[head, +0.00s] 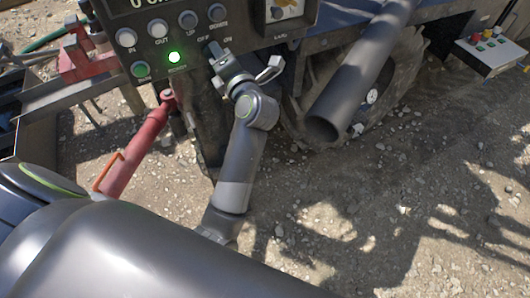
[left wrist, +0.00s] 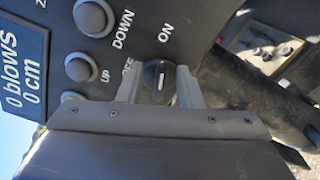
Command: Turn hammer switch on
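The hammer switch (left wrist: 160,82) is a black rotary knob with a white line, just below the OFF and ON labels on the control panel, seen in the left wrist view. My left gripper (left wrist: 160,88) has one finger on each side of the knob, with no clear gap between them. In the head view my left gripper (head: 222,60) reaches the lower edge of the dark control panel (head: 185,45) and hides the knob there. The white line runs nearly up and down in the wrist view; which label it points at is unclear. My right gripper is out of view.
Buttons marked IN, OUT, UP and DOWN sit left of the switch, with a lit green button (head: 174,57) below. A red cylinder (head: 140,145) stands at left. A grey pipe (head: 355,85) and a wheel are at right. Gravel ground is open at lower right.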

